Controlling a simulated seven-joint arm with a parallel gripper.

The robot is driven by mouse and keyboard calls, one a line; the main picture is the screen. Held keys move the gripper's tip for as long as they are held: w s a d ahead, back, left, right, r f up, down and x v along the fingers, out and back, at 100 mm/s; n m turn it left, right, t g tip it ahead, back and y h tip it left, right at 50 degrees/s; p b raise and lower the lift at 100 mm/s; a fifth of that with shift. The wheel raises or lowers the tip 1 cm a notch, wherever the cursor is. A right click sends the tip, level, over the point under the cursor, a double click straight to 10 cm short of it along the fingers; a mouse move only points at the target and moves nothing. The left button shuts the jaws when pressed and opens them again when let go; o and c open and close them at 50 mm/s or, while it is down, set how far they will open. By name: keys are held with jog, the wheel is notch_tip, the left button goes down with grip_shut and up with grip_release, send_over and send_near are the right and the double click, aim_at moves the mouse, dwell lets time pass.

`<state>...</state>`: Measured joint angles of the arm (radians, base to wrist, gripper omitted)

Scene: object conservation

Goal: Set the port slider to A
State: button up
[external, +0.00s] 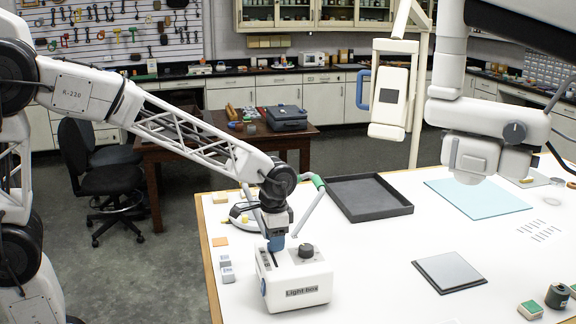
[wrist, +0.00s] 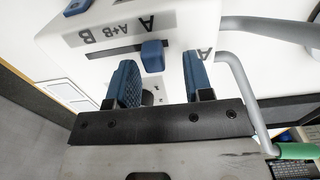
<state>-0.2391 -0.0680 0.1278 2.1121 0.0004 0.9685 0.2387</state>
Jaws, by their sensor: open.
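The white light box (external: 300,285) stands near the table's front left. Its top shows in the wrist view with a grey label strip (wrist: 120,30) marked B, A+B and A from left to right. A dark slot runs beside the strip. The blue slider knob (wrist: 153,56) sits at the slot's right part, beside the A mark. My gripper (external: 275,244) is over the box top. In the wrist view my gripper (wrist: 160,75) is open, with one blue finger on each side of the knob and gaps to both. Whether the fingertips touch the box is unclear.
A black dial (external: 306,251) is on the box top, right of my gripper. A grey curved bar (wrist: 240,75) with a green part rises close to the gripper. A dark tray (external: 368,197) and a grey plate (external: 450,271) lie on the table, with clear white surface between.

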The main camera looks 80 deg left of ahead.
jog(key=shift+r, duration=3.45)
jog(key=shift+s+d+r, duration=0.1)
jog(key=shift+s+d, duration=0.2)
jog(key=shift+s, duration=0.2)
jog(key=s+d+f+t, duration=0.1)
jog(key=s+d, duration=0.3)
jog(key=s, duration=0.5)
jog(key=s+d+f, duration=0.1)
jog(key=s+d, duration=0.4)
jog(key=s, duration=0.3)
jog(key=s+d+f+t, duration=0.1)
jog(key=s+d, duration=0.3)
jog(key=s, duration=0.5)
jog(key=shift+s+d+f+t, duration=0.3)
jog(key=shift+s+d+f, duration=0.05)
jog(key=shift+f, duration=0.05)
